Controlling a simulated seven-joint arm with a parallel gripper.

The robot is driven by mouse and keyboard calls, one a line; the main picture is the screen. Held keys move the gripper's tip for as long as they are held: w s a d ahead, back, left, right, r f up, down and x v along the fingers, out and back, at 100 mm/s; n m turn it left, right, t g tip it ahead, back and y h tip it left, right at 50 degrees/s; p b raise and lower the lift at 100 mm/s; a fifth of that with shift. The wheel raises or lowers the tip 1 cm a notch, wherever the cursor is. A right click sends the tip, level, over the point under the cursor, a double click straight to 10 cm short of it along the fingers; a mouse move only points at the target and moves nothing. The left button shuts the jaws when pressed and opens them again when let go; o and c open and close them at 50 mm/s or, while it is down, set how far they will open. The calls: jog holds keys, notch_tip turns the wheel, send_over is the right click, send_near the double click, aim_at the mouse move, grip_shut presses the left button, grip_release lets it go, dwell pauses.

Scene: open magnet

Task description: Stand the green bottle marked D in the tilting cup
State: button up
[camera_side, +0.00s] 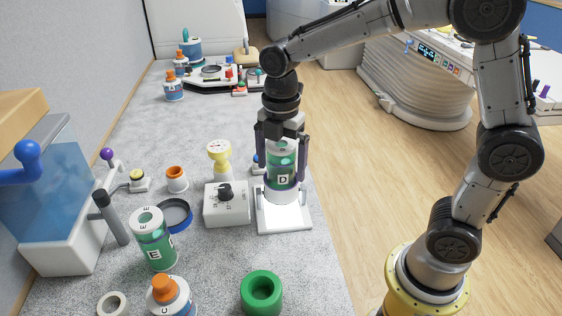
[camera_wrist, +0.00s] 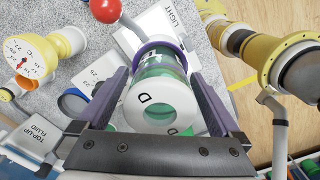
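The green bottle marked D (camera_side: 282,180) is upright between the fingers of my gripper (camera_side: 283,172), over a bright white plate. In the wrist view, its white top with the letter D (camera_wrist: 160,105) faces the camera, and the gripper fingers (camera_wrist: 163,95) flank it closely on both sides. The gripper looks shut on the bottle. I cannot tell whether the bottle's base touches the plate. I cannot make out for sure which thing is the tilting cup.
The white plate (camera_side: 286,219) carries the word LIGHT in the wrist view. Bottle E (camera_side: 154,240), an orange-capped bottle (camera_side: 169,298) and a green ring (camera_side: 262,291) stand nearer.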

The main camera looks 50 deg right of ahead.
jog(key=shift+r, duration=0.1)
notch_tip(320, 180, up, 12)
jog(key=shift+r, duration=0.55)
jog(key=s+d+f+m+t, duration=0.2)
jog(key=s+f+m, duration=0.1)
jog(key=s+m, duration=0.6)
jog(key=s+d+f+m+t, duration=0.2)
jog(key=s+f+m+t, duration=0.1)
jog(key=s+m, duration=0.6)
jog(key=shift+d+f+m+t, duration=0.35)
jog(key=shift+f+m, duration=0.4)
jog(key=shift+m, duration=0.15)
